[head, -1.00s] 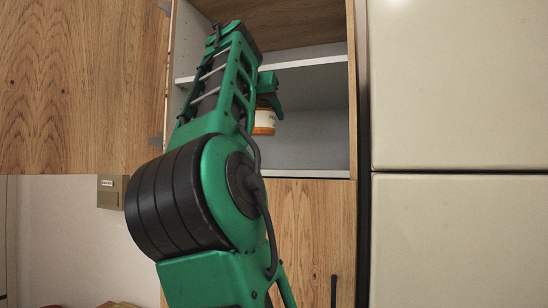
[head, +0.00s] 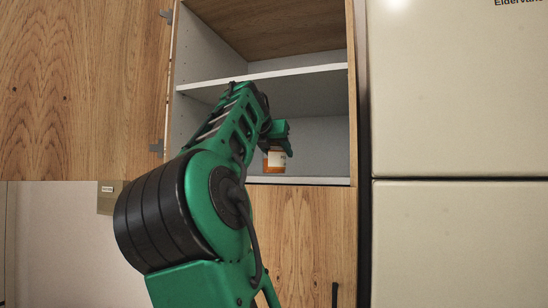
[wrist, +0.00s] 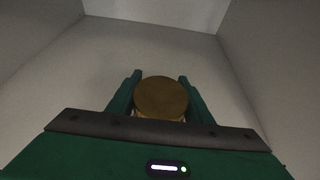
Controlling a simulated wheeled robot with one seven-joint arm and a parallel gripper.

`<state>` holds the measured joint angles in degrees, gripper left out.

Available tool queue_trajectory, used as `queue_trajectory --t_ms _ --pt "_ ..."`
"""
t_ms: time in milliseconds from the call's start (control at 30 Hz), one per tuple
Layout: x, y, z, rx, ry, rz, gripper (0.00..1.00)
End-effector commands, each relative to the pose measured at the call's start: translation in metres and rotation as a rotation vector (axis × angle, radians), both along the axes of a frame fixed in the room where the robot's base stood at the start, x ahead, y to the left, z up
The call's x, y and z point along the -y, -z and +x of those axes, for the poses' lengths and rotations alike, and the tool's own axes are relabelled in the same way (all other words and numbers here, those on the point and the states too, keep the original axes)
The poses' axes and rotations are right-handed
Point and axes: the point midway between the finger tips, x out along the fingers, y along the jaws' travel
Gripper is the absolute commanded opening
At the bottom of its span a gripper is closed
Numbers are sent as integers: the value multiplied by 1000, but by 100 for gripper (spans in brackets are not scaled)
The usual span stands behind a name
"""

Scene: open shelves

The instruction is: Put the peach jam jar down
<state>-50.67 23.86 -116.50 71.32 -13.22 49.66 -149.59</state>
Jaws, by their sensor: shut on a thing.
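The peach jam jar (head: 275,160) is a small orange jar with a pale label, seen in the head view in the lower compartment of the open cabinet. It is upright, close to the white lower shelf board (head: 310,181); I cannot tell whether it touches it. In the wrist view its round brown-gold lid (wrist: 161,97) shows between my fingers. My green gripper (head: 277,140) is shut on the jar, with one finger on each side of it in the wrist view (wrist: 160,88). The jar's lower part is hidden in the wrist view.
A white middle shelf (head: 290,73) runs above my gripper. The cabinet's side walls stand left and right, and a wooden door (head: 80,90) is at the left. A cream fridge (head: 460,110) stands at the right. The compartment floor (wrist: 160,45) beyond the jar is clear.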

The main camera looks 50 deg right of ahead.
Motion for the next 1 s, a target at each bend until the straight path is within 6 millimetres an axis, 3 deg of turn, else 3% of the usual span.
queue_trajectory --t_ms 433,467,500,533,867,1000 --pt "0 7 -1 0 1 -1 11" --pt "1 8 -1 0 1 0 53" --pt "1 8 -1 0 1 0 63" --pt "1 7 -1 0 1 0 65" --pt "0 6 -1 0 2 0 65" --pt "-10 2 -4 0 1 -1 65"
